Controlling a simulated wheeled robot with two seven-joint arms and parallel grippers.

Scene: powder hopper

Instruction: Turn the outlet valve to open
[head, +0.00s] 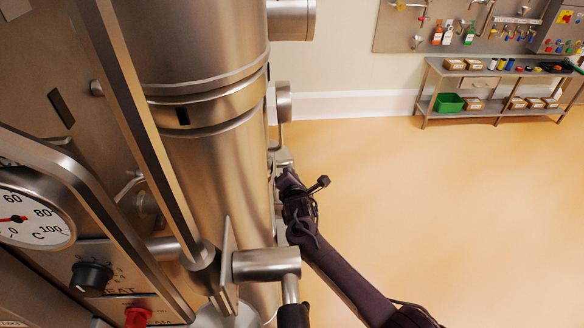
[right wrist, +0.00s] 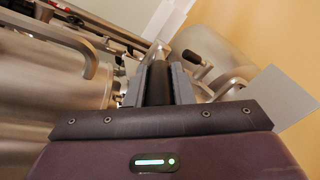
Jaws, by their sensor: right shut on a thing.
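My right gripper (head: 284,174) reaches in from the lower right, beside the right side of the tall steel hopper column (head: 215,150). In the right wrist view my right gripper (right wrist: 157,88) is shut on a dark handle grip (right wrist: 157,73), with one grey finger on each side of it. A rounded steel fitting (right wrist: 208,50) lies just right of the fingers. In the head view the held handle is mostly hidden by the gripper and the column. I cannot tell from these frames how far the valve is turned. My left gripper is not in view.
A steel fitting with a black grip (head: 266,265) sticks out low on the column. A panel with a round gauge (head: 30,218), a black knob (head: 91,277) and a red knob (head: 138,317) is at left. A workbench (head: 490,72) stands far right; the floor between is clear.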

